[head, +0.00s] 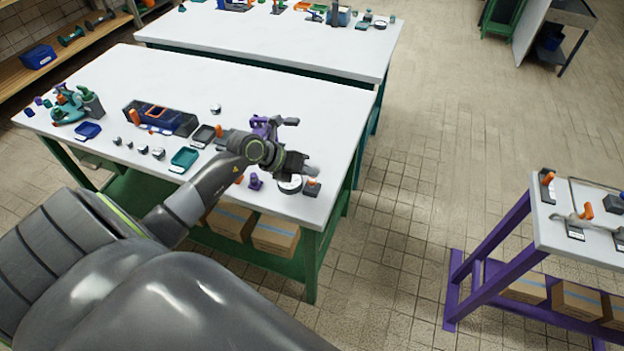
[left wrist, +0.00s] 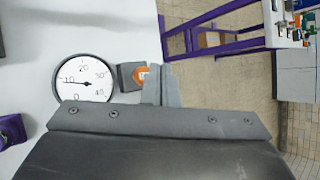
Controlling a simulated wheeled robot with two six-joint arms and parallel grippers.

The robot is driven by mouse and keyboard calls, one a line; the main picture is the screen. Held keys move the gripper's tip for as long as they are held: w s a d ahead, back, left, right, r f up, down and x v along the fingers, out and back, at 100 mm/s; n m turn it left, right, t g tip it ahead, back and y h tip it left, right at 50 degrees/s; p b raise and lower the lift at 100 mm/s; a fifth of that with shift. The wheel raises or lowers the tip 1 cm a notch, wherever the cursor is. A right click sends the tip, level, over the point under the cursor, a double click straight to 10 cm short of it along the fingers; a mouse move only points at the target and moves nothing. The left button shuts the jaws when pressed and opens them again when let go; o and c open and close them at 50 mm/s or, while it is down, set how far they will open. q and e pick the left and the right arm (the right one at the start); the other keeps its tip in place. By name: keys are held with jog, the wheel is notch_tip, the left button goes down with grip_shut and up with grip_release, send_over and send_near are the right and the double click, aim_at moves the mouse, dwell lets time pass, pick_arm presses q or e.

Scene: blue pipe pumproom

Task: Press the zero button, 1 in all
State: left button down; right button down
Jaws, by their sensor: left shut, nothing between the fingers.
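A small dark box (left wrist: 127,76) with an orange button (left wrist: 142,74) stands beside a round white gauge (left wrist: 84,90) with a dark rim. The gauge's needle points near 10. In the head view, the box (head: 312,187) and gauge (head: 289,187) are at the front right corner of the near white table. My left gripper (head: 312,170) is shut and empty, above and close to the box. In the left wrist view, its fingers (left wrist: 165,72) cover the right side of the button. I cannot tell whether they touch it. My right gripper is not in view.
The near white table (head: 250,97) holds trays, knobs and a dark case (head: 160,118) left of my arm. A purple fixture (head: 262,126) stands just behind my left wrist. A second white table is behind. A purple-legged table (head: 560,240) is at right, across open floor.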

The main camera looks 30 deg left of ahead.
aim_at(308, 183)
pick_arm(q)
jog(key=shift+f+b, duration=0.3)
jog(key=shift+f, duration=0.1)
jog(key=shift+f+b, duration=0.7)
jog(key=shift+f, duration=0.25)
dwell(1.0)
jog(key=shift+r, duration=0.1)
jog(key=shift+r+p, duration=1.2)
jog(key=shift+r, duration=0.1)
notch_tip(308, 183, up, 5)
jog(key=p, duration=0.4)
